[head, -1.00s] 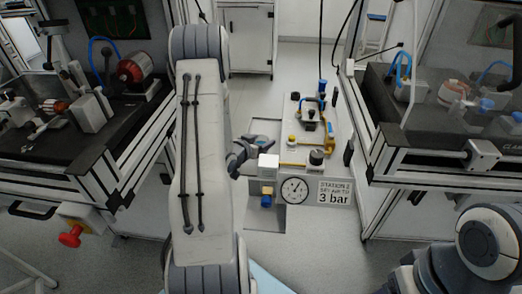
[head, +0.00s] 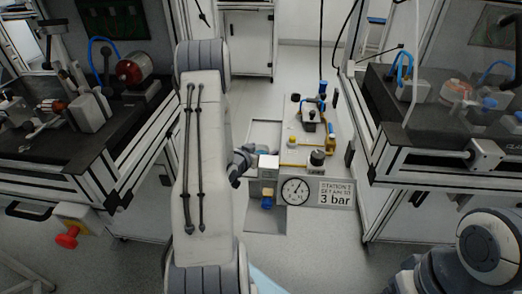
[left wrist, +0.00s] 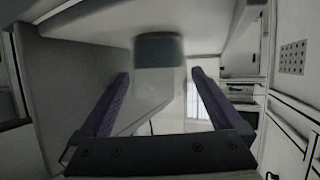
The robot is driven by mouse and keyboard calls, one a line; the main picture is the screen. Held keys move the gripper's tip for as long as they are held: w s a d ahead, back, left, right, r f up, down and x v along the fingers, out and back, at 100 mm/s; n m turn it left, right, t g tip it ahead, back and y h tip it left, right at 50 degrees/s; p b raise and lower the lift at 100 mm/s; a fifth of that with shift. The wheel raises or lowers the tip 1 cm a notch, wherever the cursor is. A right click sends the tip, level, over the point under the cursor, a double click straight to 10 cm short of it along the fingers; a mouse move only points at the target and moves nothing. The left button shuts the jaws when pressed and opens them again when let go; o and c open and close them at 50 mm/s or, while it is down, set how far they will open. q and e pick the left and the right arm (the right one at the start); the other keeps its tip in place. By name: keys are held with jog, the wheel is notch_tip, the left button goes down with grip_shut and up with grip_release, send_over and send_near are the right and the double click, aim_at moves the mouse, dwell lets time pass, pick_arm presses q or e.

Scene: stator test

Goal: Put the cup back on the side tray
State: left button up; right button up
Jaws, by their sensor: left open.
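My left gripper (head: 246,157) is beyond my forearm in the head view, at the left side of the station, partly hidden by the arm. In the left wrist view its two purplish fingers (left wrist: 160,78) are spread apart. Between and beyond them is a pale, see-through shape with a dark teal upper part, which looks like the cup (left wrist: 158,50). I see no finger touching it. In the head view a small bluish bit shows by the gripper, too small to identify. I cannot clearly pick out the side tray; a pale flat panel (head: 263,131) lies beside the gripper. My right gripper is out of view.
The station (head: 318,160) carries a yellow pipe, knobs and a blue-topped fitting. A gauge (head: 295,191) and a "3 bar" sign (head: 336,193) are on its front. Framed benches stand left (head: 95,160) and right (head: 420,165). Grey floor lies between.

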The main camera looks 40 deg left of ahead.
pick_arm(q)
jog(key=p+v, duration=0.1)
jog(key=v, duration=0.7)
jog(key=shift+s+r, duration=0.15)
jog(key=shift+s, duration=0.05)
jog(key=p+v, duration=0.3)
jog(key=shift+s+d, duration=0.1)
jog(key=shift+s, duration=0.25)
jog(key=shift+r+p, duration=0.15)
jog(key=shift+p, duration=0.2)
